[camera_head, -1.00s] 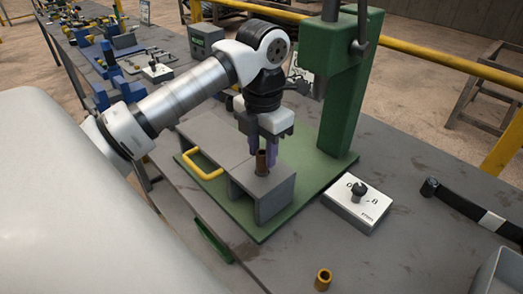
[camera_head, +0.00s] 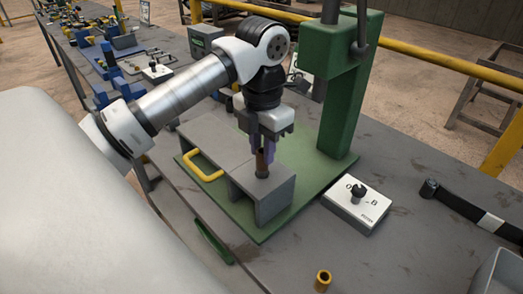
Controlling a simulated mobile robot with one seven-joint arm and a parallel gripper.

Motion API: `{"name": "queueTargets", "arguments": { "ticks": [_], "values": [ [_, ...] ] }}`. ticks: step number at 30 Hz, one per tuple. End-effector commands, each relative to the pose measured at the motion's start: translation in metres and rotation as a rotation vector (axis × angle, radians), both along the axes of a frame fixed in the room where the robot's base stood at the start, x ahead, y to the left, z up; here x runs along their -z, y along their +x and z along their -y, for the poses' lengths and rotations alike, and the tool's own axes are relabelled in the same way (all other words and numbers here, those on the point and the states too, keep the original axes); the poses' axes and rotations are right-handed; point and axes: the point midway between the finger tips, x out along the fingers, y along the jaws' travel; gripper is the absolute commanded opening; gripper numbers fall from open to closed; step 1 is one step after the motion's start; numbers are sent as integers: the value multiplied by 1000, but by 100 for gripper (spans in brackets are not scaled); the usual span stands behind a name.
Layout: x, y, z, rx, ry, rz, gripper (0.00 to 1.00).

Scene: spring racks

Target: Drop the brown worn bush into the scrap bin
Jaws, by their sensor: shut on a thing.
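The brown worn bush (camera_head: 262,164) stands upright at the grey fixture block (camera_head: 274,188) on the green press base. My gripper (camera_head: 263,152) points straight down from above, and its purple fingers are shut on the bush. Whether the bush still touches the block cannot be told. A grey bin (camera_head: 500,272) shows partly at the bottom right corner, cut off by the frame; whether it is the scrap bin cannot be told.
A green press column (camera_head: 343,100) rises just right of my gripper. A yellow handle (camera_head: 203,166) is on the fixture's left. A white switch box (camera_head: 357,204), a brass-coloured bush (camera_head: 323,280) and a black strap (camera_head: 470,208) lie on the bench.

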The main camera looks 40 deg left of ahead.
Motion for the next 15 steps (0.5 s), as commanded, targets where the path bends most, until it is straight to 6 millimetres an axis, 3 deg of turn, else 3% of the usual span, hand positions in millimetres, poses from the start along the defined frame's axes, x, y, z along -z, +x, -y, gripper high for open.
{"name": "queueTargets", "arguments": {
  "ticks": [15],
  "values": [
    [-28,0,0,0,2,0,0]
  ]
}}
